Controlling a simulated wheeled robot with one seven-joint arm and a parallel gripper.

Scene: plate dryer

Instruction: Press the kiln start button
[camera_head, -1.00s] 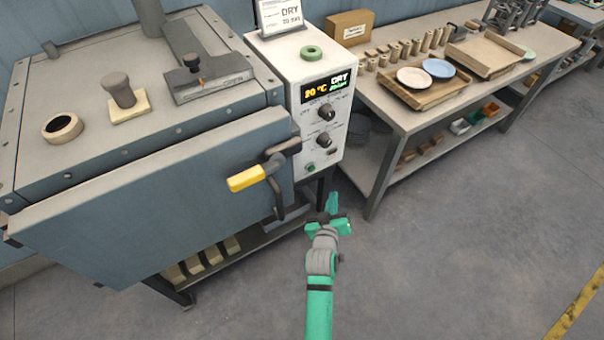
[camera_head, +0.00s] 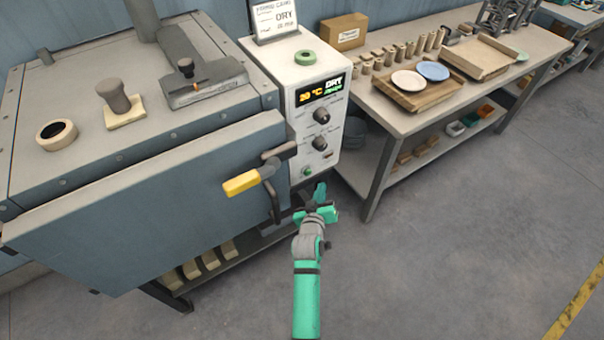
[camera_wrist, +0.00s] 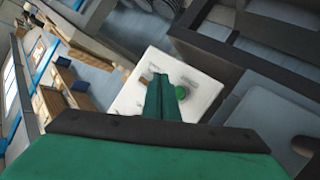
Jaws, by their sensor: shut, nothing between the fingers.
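The kiln (camera_head: 150,190) stands at the left with its front door shut and a yellow-tipped handle (camera_head: 241,183). Its white control box (camera_head: 299,120) has a lit display (camera_head: 320,90) and two dark knobs. The small green start button (camera_head: 307,171) is low on the box's front. In the wrist view the green button (camera_wrist: 182,92) shows on the white panel, just right of the fingertips. My gripper (camera_head: 320,190) is shut and empty, just below and right of the button in the head view. It looks close to the panel; I cannot tell any contact.
A bench (camera_head: 400,120) at the right holds a wooden tray (camera_head: 430,97) with two plates, several small cups and a cardboard box (camera_head: 345,31). The kiln's handle juts out left of my gripper. The floor (camera_head: 440,260) at the right is clear.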

